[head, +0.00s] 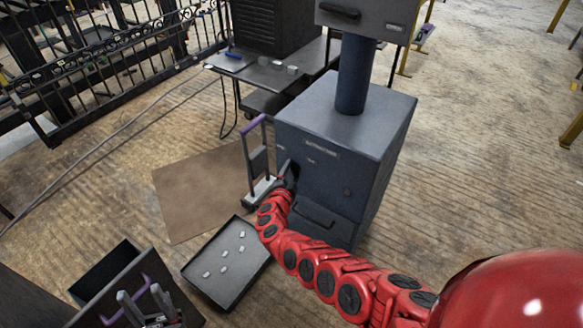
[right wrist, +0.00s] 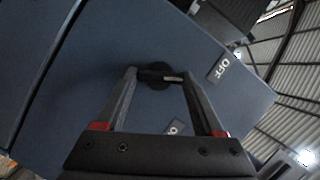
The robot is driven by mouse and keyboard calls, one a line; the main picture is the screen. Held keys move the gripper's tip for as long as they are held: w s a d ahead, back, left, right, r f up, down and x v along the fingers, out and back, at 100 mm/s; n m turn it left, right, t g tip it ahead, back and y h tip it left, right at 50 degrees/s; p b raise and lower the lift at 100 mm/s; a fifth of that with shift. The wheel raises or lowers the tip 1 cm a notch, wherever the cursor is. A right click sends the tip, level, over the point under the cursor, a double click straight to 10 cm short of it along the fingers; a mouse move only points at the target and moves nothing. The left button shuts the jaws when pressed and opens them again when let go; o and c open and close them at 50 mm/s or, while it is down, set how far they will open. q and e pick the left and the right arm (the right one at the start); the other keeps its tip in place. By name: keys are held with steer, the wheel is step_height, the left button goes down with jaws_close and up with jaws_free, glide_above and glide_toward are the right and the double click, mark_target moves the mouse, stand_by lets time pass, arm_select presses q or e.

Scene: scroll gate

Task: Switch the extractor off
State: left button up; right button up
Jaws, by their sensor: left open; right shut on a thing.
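The extractor (head: 328,170) is a blue-grey cabinet with a thick column on top and a small label on its front. In the right wrist view, a dark round switch (right wrist: 157,82) with a bar handle sits on its blue panel (right wrist: 100,60). An OFF label (right wrist: 222,67) is to the upper right of the switch; a second label (right wrist: 173,128) below is partly hidden. My right gripper (right wrist: 158,75) is shut on the bar handle, a fingertip at each end. In the head view, the right gripper (head: 287,172) is at the cabinet's left front. My left gripper (head: 143,294) is open and empty at lower left.
A tray (head: 188,268) with several small pale pieces lies on the floor before the extractor. A purple-handled stand (head: 253,128) is close beside the right gripper. A dark bin (head: 105,268) is near the left gripper. A table (head: 262,75) stands behind.

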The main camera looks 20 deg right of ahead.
steer(key=shift+a+n+g+p, duration=0.1)
steer(key=shift+n+g+p, duration=0.3)
steer(key=shift+n, duration=0.4)
steer(key=o, duration=1.4)
steer(key=shift+s+r+p, duration=0.1)
steer(key=shift+s+p, duration=0.15)
steer(key=shift+p, duration=0.05)
steer(key=p+v, duration=0.5)
steer(key=v, duration=1.2)
steer(key=shift+w+a+p, duration=0.15)
steer(key=shift+a+p, duration=0.1)
steer(key=shift+p, duration=0.15)
